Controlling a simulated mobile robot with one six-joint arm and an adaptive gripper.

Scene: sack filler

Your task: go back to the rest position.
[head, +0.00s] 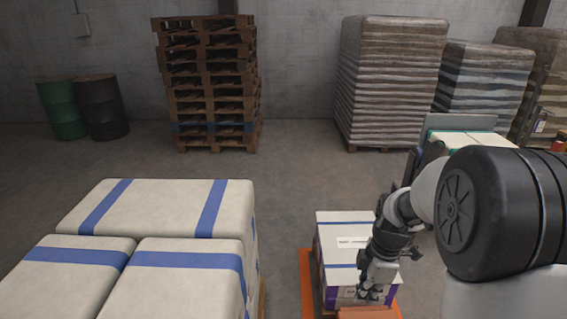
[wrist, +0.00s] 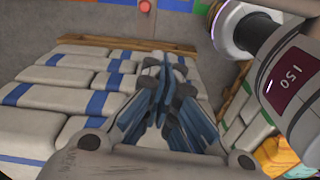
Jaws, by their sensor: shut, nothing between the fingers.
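My gripper (head: 370,293) hangs at the lower right of the head view, in front of a white box or sack stack with blue bands and a label (head: 345,228). Its fingers also show in the middle of the wrist view (wrist: 168,110), closed together with nothing between them. In the head view I cannot tell whether the gripper touches the stack. My arm comes in from the right edge and bends down to the gripper.
White sacks with blue bands (head: 160,211) fill the lower left. An orange edge (head: 306,285) runs beside the labelled stack. Wooden pallets (head: 207,85), wrapped sack stacks (head: 390,80) and two drums (head: 100,105) stand at the back. The middle floor is clear.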

